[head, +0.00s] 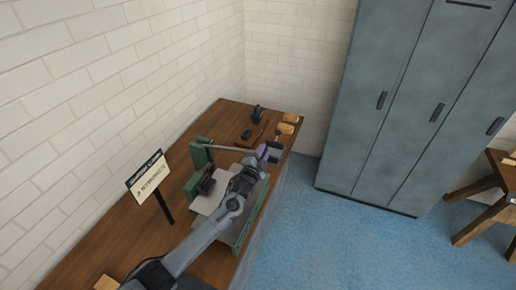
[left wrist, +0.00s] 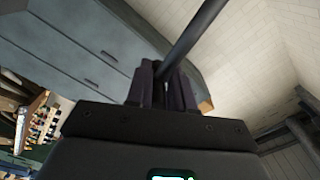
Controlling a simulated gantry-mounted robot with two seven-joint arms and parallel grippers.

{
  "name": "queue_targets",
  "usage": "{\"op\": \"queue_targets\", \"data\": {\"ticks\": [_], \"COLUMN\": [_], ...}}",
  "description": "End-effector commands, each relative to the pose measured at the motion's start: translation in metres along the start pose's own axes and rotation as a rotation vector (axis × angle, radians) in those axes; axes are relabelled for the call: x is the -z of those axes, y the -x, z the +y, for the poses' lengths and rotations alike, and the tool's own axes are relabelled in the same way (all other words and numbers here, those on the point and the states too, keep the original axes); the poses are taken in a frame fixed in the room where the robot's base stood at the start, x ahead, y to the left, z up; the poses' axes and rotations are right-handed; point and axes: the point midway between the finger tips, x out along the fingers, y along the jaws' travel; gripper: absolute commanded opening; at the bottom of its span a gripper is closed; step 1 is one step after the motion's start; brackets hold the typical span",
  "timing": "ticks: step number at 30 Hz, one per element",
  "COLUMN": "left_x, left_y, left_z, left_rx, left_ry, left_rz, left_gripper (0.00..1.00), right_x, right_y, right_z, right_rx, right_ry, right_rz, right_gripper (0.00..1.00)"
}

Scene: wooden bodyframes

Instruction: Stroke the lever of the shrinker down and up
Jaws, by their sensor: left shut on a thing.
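The green shrinker (head: 200,158) stands on the wooden bench near the wall. Its lever (head: 228,148) is a thin grey rod that runs from the top of the frame to the right, close to level. My left gripper (head: 264,153) is at the lever's outer end, above the bench's right edge. In the left wrist view the lever (left wrist: 194,35) passes as a dark rod between the fingers of my left gripper (left wrist: 164,82), which are shut on it. My left arm hides part of the shrinker's base. My right gripper is not in view.
A sign on a dark post (head: 148,177) stands left of the shrinker. Small dark items (head: 257,115) and wooden blocks (head: 290,118) lie at the bench's far end. Grey lockers (head: 400,110) stand behind, to the right. The blue floor (head: 335,235) beside the bench is clear.

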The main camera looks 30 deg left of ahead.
Motion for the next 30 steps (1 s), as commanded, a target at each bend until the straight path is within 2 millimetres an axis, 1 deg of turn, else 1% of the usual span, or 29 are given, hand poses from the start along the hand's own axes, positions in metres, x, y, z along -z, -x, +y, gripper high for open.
{"op": "queue_targets", "data": {"ticks": [1, 6, 21, 22, 24, 25, 30], "left_x": [-0.004, -0.009, -0.014, -0.014, -0.015, -0.015, -0.014], "left_y": [0.000, 0.000, 0.002, 0.002, 0.002, 0.002, 0.002], "left_z": [0.011, 0.022, 0.031, 0.031, 0.031, 0.031, 0.029], "left_rx": [-0.004, -0.003, -0.016, -0.017, -0.016, -0.016, -0.012], "left_ry": [-0.018, -0.065, -0.086, -0.085, -0.085, -0.085, -0.085], "left_rz": [0.000, -0.001, -0.009, -0.009, -0.009, -0.009, -0.008], "left_gripper": [0.00, 0.00, 0.00, 0.26, 0.37, 0.41, 0.41], "right_x": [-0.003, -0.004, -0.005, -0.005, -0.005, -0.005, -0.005], "right_y": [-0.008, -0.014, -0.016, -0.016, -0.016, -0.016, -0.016], "right_z": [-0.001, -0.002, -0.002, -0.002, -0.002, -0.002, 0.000], "right_rx": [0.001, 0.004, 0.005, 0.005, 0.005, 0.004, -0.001], "right_ry": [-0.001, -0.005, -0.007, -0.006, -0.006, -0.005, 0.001], "right_rz": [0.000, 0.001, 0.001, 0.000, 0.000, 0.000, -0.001], "right_gripper": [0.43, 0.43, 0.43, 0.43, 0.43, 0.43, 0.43]}}
